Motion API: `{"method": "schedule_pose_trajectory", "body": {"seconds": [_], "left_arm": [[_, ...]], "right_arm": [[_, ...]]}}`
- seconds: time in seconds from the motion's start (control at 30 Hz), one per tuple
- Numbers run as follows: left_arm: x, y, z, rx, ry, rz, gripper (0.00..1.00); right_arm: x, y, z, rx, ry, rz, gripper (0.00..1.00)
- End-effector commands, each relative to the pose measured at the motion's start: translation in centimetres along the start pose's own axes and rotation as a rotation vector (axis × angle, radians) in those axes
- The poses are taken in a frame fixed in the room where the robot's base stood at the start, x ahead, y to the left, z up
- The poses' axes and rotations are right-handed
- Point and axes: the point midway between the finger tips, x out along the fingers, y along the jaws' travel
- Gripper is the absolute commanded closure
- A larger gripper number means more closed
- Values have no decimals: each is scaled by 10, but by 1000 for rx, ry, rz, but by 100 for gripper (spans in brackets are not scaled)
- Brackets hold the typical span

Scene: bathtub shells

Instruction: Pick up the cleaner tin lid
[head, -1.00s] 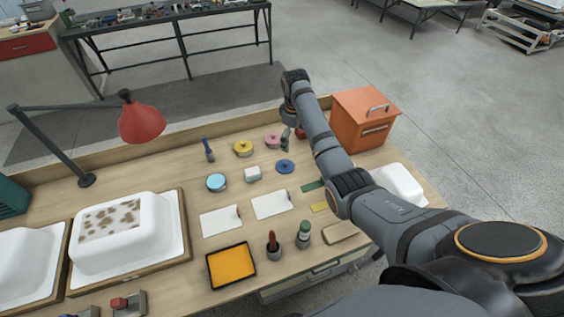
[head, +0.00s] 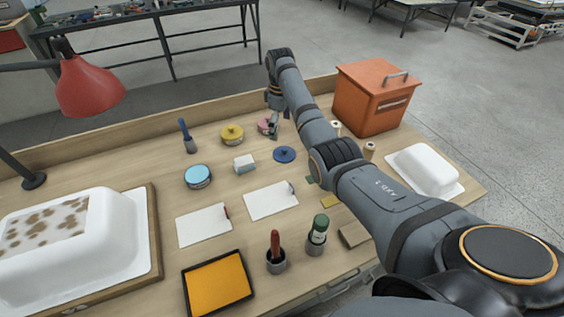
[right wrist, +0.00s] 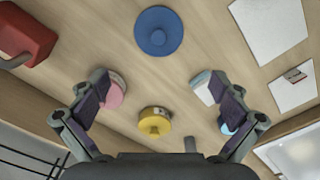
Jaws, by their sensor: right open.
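A round dark blue lid with a small knob (head: 284,154) lies flat on the workbench. In the right wrist view the blue lid (right wrist: 158,32) is beyond my fingertips, with nothing in it. Yellow (head: 232,133) and pink (head: 264,124) knobbed lids or lidded tins are behind it. An open-looking tin with a light blue top (head: 198,176) stands to the left. No readable label shows which is the cleaner's. My right gripper (head: 273,126) is open and empty above the bench, beside the pink one, which it partly hides. My left gripper is not in view.
White cards (head: 271,200), a yellow tray (head: 217,284) and two holders with handled tools stand in front. An orange box (head: 375,97) is right of my arm. A red lamp (head: 90,86) overhangs the left.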

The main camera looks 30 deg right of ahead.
Motion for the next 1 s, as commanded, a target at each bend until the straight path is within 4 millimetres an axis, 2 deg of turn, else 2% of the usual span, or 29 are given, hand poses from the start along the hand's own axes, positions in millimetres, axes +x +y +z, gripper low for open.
{"method": "schedule_pose_trajectory", "body": {"seconds": [0.13, 0.4, 0.63, 0.83, 1.0], "left_arm": [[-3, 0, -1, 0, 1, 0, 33], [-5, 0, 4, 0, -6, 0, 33], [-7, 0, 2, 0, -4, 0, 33], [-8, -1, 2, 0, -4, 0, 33], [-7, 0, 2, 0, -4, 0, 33]], "right_arm": [[4, 0, 0, 0, -1, -1, 0], [47, 0, 1, 0, -2, -2, 0], [57, 1, 3, 1, -2, -1, 0], [92, 4, 11, 0, -2, -3, 0], [103, 5, 10, 0, 1, 1, 0]]}}
